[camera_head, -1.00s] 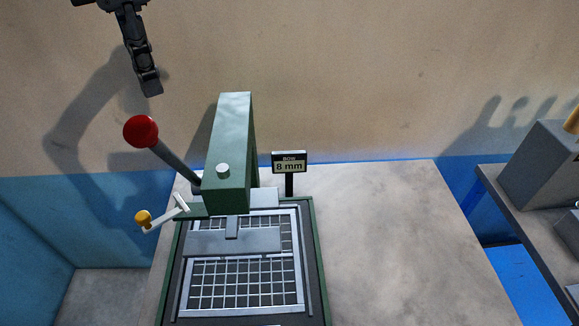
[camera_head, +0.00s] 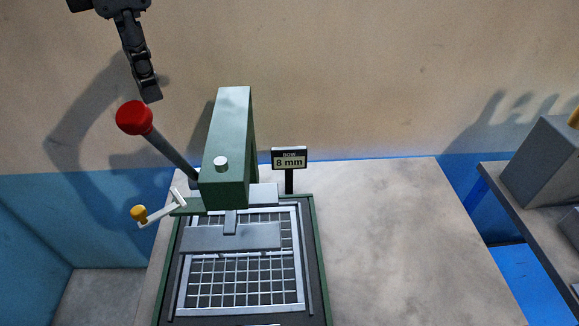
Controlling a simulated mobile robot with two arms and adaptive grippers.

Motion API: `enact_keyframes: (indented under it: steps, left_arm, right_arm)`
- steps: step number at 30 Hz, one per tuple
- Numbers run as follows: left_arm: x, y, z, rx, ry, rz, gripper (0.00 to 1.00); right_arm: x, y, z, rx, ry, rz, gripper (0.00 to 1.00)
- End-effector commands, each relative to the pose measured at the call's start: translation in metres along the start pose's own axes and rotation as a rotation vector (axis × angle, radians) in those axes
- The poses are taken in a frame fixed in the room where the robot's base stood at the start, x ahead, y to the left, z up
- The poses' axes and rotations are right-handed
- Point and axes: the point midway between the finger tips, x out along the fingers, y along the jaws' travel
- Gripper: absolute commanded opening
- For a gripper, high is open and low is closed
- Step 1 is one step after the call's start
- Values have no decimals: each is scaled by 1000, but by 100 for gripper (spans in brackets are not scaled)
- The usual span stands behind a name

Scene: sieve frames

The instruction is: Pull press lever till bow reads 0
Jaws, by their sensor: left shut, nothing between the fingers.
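The green press (camera_head: 228,140) stands on a grey table. Its lever is a grey rod with a red ball knob (camera_head: 135,117), tilted up and to the left. The bow sign (camera_head: 289,160) behind the press reads 8 mm. A sieve frame (camera_head: 243,282) with a wire grid lies on the press bed under a grey press plate (camera_head: 232,237). My left gripper (camera_head: 152,97) hangs from the top left, fingers shut and empty, just above the red knob in the picture and apparently not touching it. My right gripper is out of view.
A small crank with a yellow knob (camera_head: 139,214) sticks out at the press's left side. The table (camera_head: 405,240) is bare right of the press. A second bench (camera_head: 535,225) with grey blocks stands at the far right.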

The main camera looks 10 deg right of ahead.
Motion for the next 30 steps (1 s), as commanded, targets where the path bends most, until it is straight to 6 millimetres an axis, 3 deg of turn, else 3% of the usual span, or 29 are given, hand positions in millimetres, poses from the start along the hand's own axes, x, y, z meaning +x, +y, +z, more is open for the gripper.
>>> enact_keyframes:
  steps: [21,30]
  left_arm:
    - [52,-12,-7,0,0,-1,0]
    - [66,-16,-9,1,0,-1,0]
  right_arm:
    - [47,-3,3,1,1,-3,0]
    - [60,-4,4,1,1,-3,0]
